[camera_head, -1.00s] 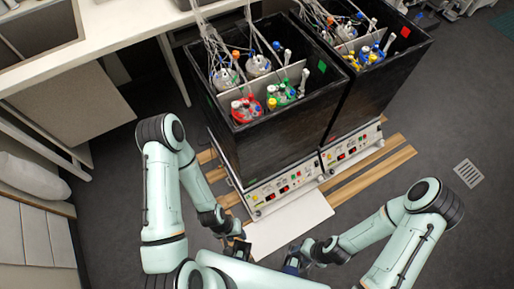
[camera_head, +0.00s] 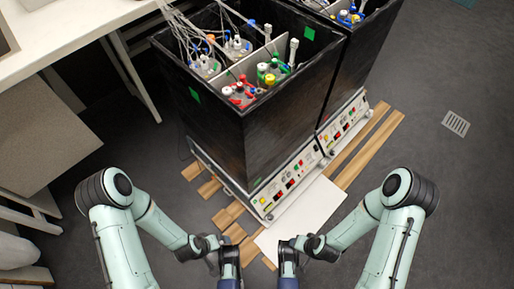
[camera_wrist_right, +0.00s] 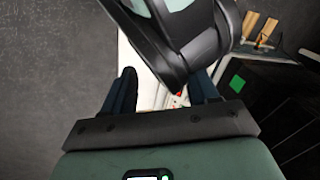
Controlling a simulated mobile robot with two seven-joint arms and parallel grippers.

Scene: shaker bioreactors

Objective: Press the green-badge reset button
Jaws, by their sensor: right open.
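The nearer bioreactor is a tall black open box (camera_head: 255,130) with a green badge (camera_head: 195,95) on its outer side and another inside. Its white control panel (camera_head: 285,183) runs along the bottom front, with small red, yellow and green buttons and displays. I cannot tell which button is the reset. My left gripper (camera_head: 229,257) and right gripper (camera_head: 288,252) are side by side in front of the panel, apart from it. In the right wrist view my right gripper (camera_wrist_right: 163,78) has its fingers spread and empty; a green badge (camera_wrist_right: 237,83) shows at right. My left gripper's jaw state is unclear.
A second black box with its own panel (camera_head: 343,122) stands beside the first. A white board (camera_head: 305,212) lies before the panels, with wooden slats (camera_head: 362,150) on the dark floor. A white bench (camera_head: 75,35) is at upper left.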

